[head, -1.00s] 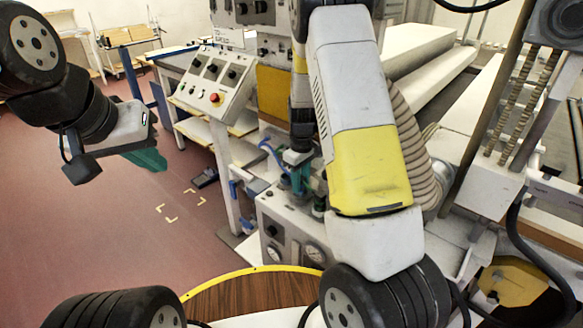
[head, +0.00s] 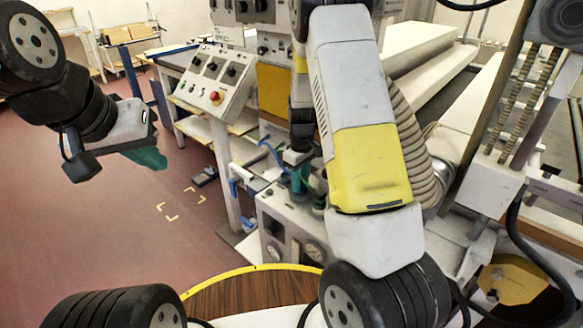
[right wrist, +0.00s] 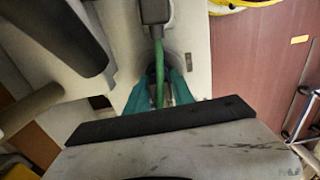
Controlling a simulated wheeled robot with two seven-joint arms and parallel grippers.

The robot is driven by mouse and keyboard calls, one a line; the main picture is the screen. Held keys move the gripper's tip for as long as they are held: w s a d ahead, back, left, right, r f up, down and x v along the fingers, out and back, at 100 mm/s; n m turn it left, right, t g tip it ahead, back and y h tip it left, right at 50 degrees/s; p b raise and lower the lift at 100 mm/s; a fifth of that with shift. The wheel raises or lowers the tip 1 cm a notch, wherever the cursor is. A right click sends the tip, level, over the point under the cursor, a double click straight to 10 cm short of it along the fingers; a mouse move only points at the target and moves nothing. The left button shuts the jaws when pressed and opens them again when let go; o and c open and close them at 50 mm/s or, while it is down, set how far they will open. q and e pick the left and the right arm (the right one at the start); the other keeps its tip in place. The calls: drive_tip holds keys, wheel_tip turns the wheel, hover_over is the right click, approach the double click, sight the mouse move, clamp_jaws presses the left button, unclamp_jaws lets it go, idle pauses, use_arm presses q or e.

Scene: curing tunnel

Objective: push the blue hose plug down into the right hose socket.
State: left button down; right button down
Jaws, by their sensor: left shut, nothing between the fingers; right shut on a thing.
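My right gripper (head: 301,187) is low over the top of the grey gauge box, beside the white and yellow arm link. Its teal fingers are shut on the blue hose plug, which is mostly hidden between them. The right hose socket is hidden, so I cannot tell how deep the plug sits. In the right wrist view the teal fingers (right wrist: 160,97) show with a green hose running between them. My left gripper (head: 150,157) is shut and empty, over the floor at the left.
The gauge box (head: 285,222) has a knob and dials on its front. A control panel (head: 212,80) with a red button stands behind it. A ribbed grey duct (head: 408,135) is close on the right.

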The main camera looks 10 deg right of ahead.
drive_tip(key=c, duration=1)
unclamp_jaws()
